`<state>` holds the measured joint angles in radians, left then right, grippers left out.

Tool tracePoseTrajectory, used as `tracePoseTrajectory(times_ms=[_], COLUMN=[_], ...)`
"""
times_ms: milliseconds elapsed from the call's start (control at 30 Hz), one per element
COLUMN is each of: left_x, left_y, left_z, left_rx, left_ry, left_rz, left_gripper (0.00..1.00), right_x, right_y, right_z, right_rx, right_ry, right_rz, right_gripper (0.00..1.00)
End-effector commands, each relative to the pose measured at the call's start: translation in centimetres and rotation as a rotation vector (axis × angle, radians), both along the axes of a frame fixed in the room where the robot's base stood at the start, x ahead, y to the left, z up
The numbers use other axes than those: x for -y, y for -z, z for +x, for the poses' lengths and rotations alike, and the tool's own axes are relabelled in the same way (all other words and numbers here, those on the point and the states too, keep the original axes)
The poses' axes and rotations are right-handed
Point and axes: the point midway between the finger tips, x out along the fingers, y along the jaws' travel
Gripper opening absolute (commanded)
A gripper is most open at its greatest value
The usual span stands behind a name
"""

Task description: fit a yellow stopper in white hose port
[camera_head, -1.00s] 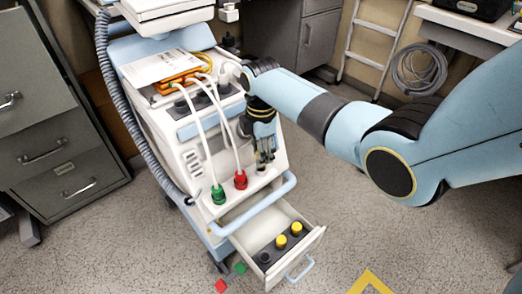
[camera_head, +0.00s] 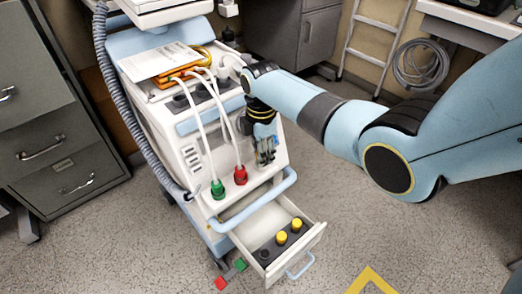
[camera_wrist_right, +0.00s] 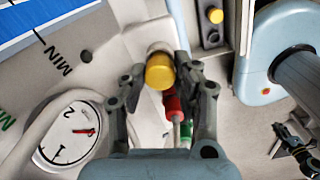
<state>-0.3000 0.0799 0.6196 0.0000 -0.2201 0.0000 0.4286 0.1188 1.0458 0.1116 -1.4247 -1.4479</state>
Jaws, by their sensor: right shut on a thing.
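My right gripper (camera_head: 265,158) is at the front of the pump cart, above the front ledge and right of the red hose connector (camera_head: 240,175). In the right wrist view its fingers (camera_wrist_right: 160,88) are shut on a yellow stopper (camera_wrist_right: 159,72). A pale round part (camera_wrist_right: 158,48) shows right behind the stopper; I cannot tell whether it is the white hose port or whether they touch. In the head view the gripper hides the held stopper. A dark gripper (camera_wrist_right: 290,142), apparently my left, shows partly at the right edge of the wrist view.
The open drawer (camera_head: 314,236) holds two yellow stoppers (camera_head: 282,237) (camera_head: 296,224) in a dark holder, with a dark spot beside them. A green connector (camera_head: 217,190) stands left of the red one. A light blue handle (camera_head: 255,206) runs across the cart front.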

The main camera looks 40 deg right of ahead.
Motion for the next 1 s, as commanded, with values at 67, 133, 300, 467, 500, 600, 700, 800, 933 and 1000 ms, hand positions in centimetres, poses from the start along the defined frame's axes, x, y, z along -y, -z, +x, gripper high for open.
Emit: tracePoseTrajectory(times_ms=[67,133,300,467,500,600,700,800,933,1000], left_x=[0.0,0.0,0.0,0.0,0.0,0.0,0.0,0.0,-0.2,-0.2], left_y=[0.2,0.3,0.5,0.7,0.7,0.6,0.6,0.6,0.6,0.6], left_z=[-0.1,-0.1,-0.1,-0.2,-0.2,-0.2,-0.2,-0.2,-0.2,-0.2], left_rx=[-0.001,-0.001,-0.002,-0.003,-0.003,-0.003,-0.003,-0.003,-0.003,-0.003], left_ry=[0.0,0.0,0.0,0.0,0.0,0.0,0.0,0.0,0.001,0.0], left_rz=[0.0,0.0,0.0,0.0,0.0,0.0,0.0,0.0,0.002,0.002], left_gripper=[0.0,0.0,0.0,0.0,0.0,0.0,0.0,0.0,0.0,0.0], right_x=[0.0,0.0,0.0,0.0,0.0,0.0,0.0,0.0,0.0,0.0], right_y=[0.3,0.5,0.9,1.3,1.2,1.1,1.1,1.1,1.1,0.8], right_z=[0.0,0.0,0.0,0.0,0.1,0.1,0.0,0.0,0.0,0.0], right_rx=[-0.001,0.0,0.0,0.001,0.001,0.001,0.001,0.001,0.001,0.001], right_ry=[0.0,0.0,0.0,0.0,0.0,0.0,0.0,0.0,0.0,0.0], right_rz=[0.0,0.0,0.0,0.0,0.0,0.0,0.0,0.0,0.0,0.0], right_gripper=[0.15,0.15,0.15,0.15,0.34,0.47,0.56,0.56,0.56,0.56])
